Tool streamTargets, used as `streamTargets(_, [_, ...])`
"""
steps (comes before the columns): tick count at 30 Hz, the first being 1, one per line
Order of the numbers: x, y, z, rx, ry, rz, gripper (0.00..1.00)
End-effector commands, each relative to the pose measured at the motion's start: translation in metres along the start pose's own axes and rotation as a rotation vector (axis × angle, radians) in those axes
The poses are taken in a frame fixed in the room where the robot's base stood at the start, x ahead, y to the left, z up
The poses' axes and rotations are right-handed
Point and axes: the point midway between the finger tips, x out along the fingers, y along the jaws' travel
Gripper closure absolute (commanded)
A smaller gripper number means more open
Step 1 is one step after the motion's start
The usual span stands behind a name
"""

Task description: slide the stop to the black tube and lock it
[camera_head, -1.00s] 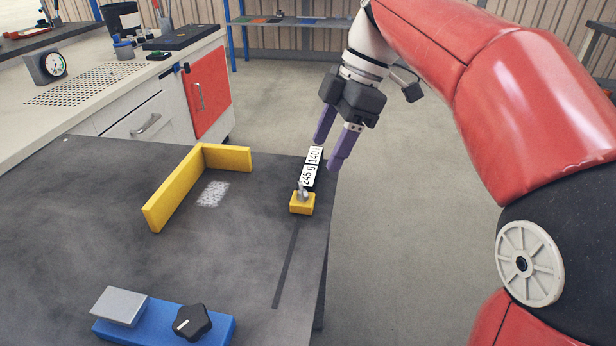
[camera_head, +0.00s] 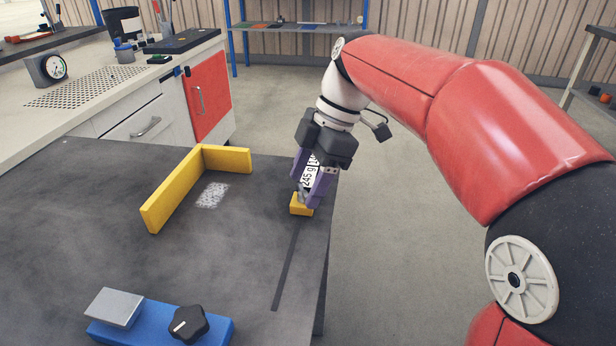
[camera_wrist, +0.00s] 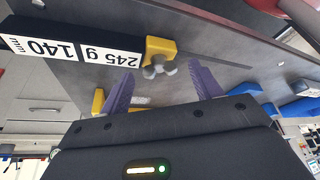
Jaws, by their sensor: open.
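The stop is a yellow block (camera_head: 301,210) at the top end of a dark slot (camera_head: 285,272), near the table's right edge. In the wrist view the stop (camera_wrist: 160,49) carries a grey wing screw (camera_wrist: 157,68). A black bar (camera_wrist: 22,45), apparently the black tube, has white labels reading 140 mm and 245 g. Its end is close to the stop; I cannot tell whether they touch. My gripper (camera_head: 305,191) is low over the stop. In the wrist view its purple fingers (camera_wrist: 161,78) are open, one on each side of the wing screw, with nothing held.
A yellow L-shaped fence (camera_head: 178,190) stands on the dark table (camera_head: 75,225), left of a pale speckled patch (camera_head: 212,195). A blue block (camera_head: 215,328) with a black knob (camera_head: 188,323) and grey plate (camera_head: 114,307) is at the front. The middle of the table is clear.

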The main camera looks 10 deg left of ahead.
Motion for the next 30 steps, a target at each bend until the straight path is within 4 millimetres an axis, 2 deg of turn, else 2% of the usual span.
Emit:
streamTargets(1, [-0.0002, 0.0000, 0.0000, 0.000, 0.000, 0.000, 0.39])
streamTargets(11, [-0.0004, 0.0000, 0.0001, 0.000, 0.000, 0.000, 0.81])
streamTargets(20, [-0.0002, -0.0006, 0.0004, 0.036, 0.000, 0.015, 0.81])
streamTargets(30, [0.0004, -0.0031, 0.0002, 0.241, 0.001, 0.103, 0.81])
